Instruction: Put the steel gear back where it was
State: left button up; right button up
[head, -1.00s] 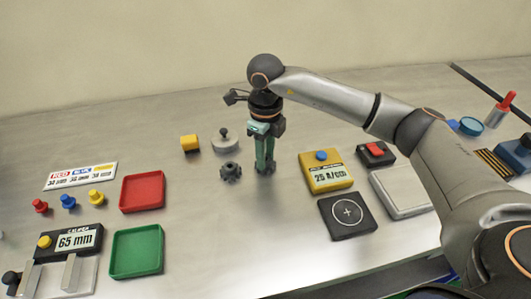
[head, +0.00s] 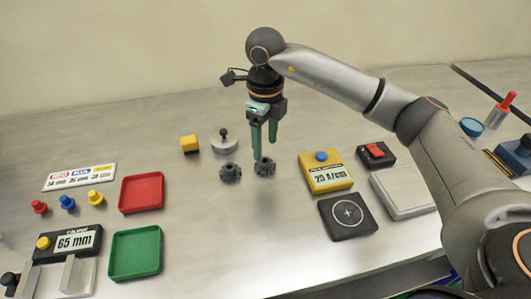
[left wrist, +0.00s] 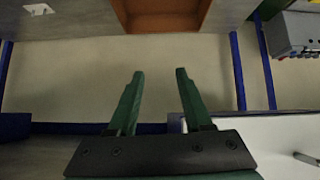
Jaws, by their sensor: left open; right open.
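Two dark grey toothed gears stand side by side on the steel table in the head view, a left gear (head: 230,172) and a right gear (head: 265,167). They look alike, and I cannot tell which one is steel. My right gripper (head: 264,151) is open and empty, its green fingers pointing down just above the right gear. My left gripper (left wrist: 160,73) shows only in the left wrist view. It is open, with nothing between its fingers.
Behind the gears are a grey disc with a black knob (head: 225,144) and a yellow block (head: 189,143). A yellow meter (head: 326,182) and a black pad (head: 347,215) lie to the right. Red (head: 142,178) and green (head: 135,235) trays lie left. The table in front of the gears is clear.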

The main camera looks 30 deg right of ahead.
aim_at(265, 160)
notch_tip(265, 160, up, 8)
jog(key=shift+f, duration=0.25)
